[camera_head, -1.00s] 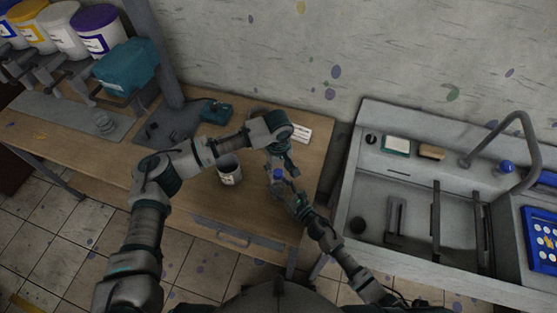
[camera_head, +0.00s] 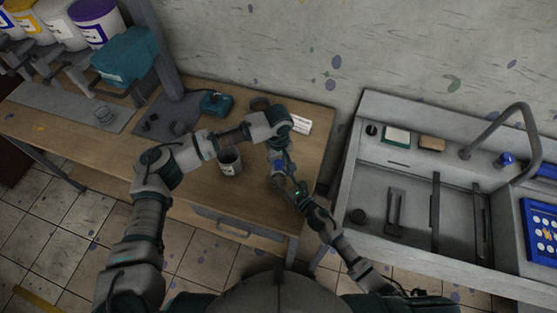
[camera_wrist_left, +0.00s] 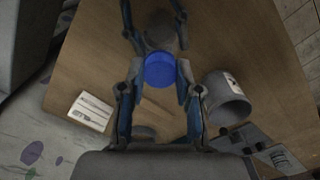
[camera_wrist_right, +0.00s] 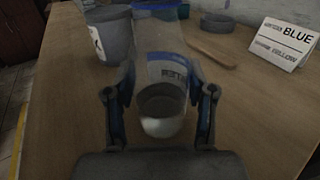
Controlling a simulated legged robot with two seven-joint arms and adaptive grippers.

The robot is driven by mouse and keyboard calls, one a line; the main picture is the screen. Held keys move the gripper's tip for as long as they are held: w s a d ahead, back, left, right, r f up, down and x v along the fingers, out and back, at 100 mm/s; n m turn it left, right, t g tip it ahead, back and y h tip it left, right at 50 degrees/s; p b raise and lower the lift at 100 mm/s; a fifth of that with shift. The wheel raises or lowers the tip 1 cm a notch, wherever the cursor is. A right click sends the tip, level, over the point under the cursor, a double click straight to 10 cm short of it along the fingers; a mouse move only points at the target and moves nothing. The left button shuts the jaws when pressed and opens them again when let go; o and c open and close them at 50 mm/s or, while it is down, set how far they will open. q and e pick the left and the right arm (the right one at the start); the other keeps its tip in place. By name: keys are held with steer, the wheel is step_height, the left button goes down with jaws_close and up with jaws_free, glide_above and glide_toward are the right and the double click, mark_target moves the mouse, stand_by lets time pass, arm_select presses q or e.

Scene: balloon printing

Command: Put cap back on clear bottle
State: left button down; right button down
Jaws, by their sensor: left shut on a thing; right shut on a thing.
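The clear bottle (camera_wrist_right: 161,75) stands upright between the fingers of my right gripper (camera_wrist_right: 161,108), which is shut on it. Dark lettering shows on its wall, and something whitish shows at its base. The blue cap (camera_wrist_left: 160,70) is between the fingers of my left gripper (camera_wrist_left: 159,82), which is shut on it. The cap is at the bottle's top, and its blue edge (camera_wrist_right: 155,5) shows at the top of the right wrist view. I cannot tell whether the cap is seated. In the head view my left gripper (camera_head: 279,160) meets my right gripper (camera_head: 284,184) over the table's right part.
A grey labelled cup (camera_head: 230,163) stands on the wooden table (camera_head: 205,188), left of the grippers. A sink (camera_head: 372,183) stands to the right, past a gap.

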arm_select(q)
steer(key=m, duration=0.7)
arm_select(e)
steer(key=shift+a, duration=0.1)
arm_select(q)
steer(key=m, duration=0.7)
steer(key=shift+w+m, duration=0.1)
steer(key=shift+m, duration=0.3)
steer(key=m, duration=0.7)
steer(key=shift+m, duration=0.3)
steer(key=m, duration=0.4)
steer(key=shift+m, duration=0.4)
arm_select(e)
steer(key=shift+s, duration=0.1)
arm_select(q)
steer(key=m, duration=0.3)
steer(key=shift+w, duration=0.1)
steer(key=c, duration=0.7)
jaws_free()
